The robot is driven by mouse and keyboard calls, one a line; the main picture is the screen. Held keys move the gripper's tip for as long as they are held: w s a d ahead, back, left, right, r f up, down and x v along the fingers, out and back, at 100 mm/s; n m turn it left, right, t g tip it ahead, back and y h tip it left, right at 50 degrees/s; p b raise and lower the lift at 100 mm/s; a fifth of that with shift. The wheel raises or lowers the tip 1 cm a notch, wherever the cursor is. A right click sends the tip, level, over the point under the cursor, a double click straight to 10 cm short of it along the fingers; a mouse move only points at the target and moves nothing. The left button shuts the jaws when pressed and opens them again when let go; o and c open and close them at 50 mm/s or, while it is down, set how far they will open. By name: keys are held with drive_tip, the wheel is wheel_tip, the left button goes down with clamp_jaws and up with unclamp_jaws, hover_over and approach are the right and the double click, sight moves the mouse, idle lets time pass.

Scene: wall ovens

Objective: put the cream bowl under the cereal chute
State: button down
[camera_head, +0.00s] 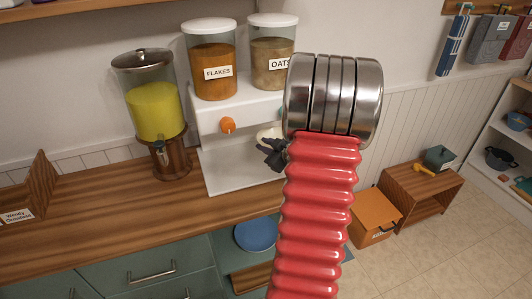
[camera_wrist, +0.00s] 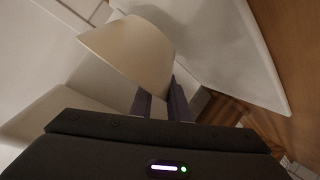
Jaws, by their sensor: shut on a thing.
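The cream bowl (camera_head: 264,134) shows only in part beside my red arm in the head view, in front of the white dispenser stand (camera_head: 236,176). In the wrist view the bowl (camera_wrist: 128,50) is large and close. My gripper (camera_head: 273,150) is shut on the bowl's edge, and its dark fingers (camera_wrist: 161,106) touch it in the wrist view. The stand carries a FLAKES canister (camera_head: 211,58) and an OATS canister (camera_head: 271,57). An orange knob (camera_head: 227,125) sits on its front below FLAKES. My arm hides the stand's right part; I cannot make out a chute opening.
A drink dispenser with yellow liquid (camera_head: 153,110) stands on the wooden counter (camera_head: 100,212) left of the stand. A wooden holder (camera_head: 38,190) is at the far left. A blue round thing (camera_head: 255,234) is below the counter's edge. The counter's middle is clear.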

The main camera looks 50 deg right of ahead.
wheel_tip(320, 180, down, 3)
drive_tip(key=shift+f, duration=0.2)
drive_tip(key=shift+w+d+f, duration=0.1)
drive_tip(key=shift+w+f, duration=0.1)
drive_tip(key=c, duration=1.7)
unclamp_jaws()
drive_tip(key=shift+o, duration=0.2)
drive_tip(key=v, duration=1.2)
